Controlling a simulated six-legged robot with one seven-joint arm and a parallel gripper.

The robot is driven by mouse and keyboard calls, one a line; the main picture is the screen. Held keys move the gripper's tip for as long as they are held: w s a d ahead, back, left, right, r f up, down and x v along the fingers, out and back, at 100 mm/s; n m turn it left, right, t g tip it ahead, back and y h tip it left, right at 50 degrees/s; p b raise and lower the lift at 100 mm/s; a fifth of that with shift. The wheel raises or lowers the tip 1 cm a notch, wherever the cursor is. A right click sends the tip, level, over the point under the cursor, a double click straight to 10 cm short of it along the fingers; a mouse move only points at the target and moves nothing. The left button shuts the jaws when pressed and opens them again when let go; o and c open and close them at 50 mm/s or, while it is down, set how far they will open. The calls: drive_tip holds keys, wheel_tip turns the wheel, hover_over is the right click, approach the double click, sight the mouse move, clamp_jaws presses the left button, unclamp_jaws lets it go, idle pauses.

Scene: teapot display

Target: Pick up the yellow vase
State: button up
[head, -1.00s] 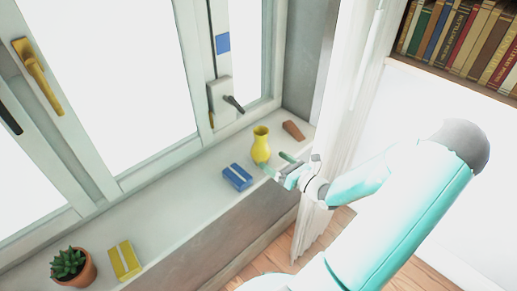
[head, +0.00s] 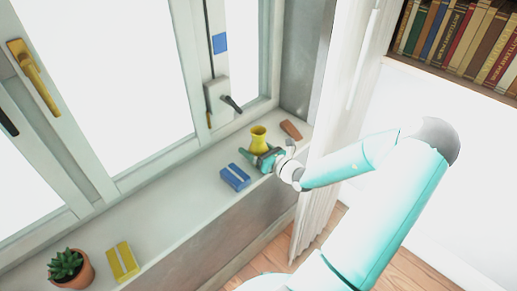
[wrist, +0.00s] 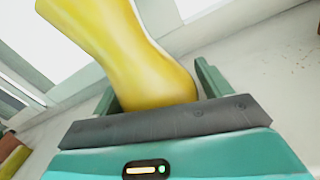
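The yellow vase (head: 258,136) stands upright on the white window sill. My gripper (head: 262,157) is at its lower body, reaching in from the right front. In the wrist view the vase (wrist: 135,50) fills the space between the two green fingers of my gripper (wrist: 158,88), one on each side. The fingers look spread, and a small gap shows beside the right one. Contact on the left side is hard to tell. The gripper hides the vase's base in the head view.
A blue box (head: 235,177) lies close to the left of my gripper. A brown wedge-like piece (head: 290,130) lies right of the vase. A yellow box (head: 122,262) and a potted succulent (head: 70,268) are farther left. A white curtain (head: 322,190) hangs at right.

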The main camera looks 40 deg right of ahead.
drive_tip(key=c, duration=0.9)
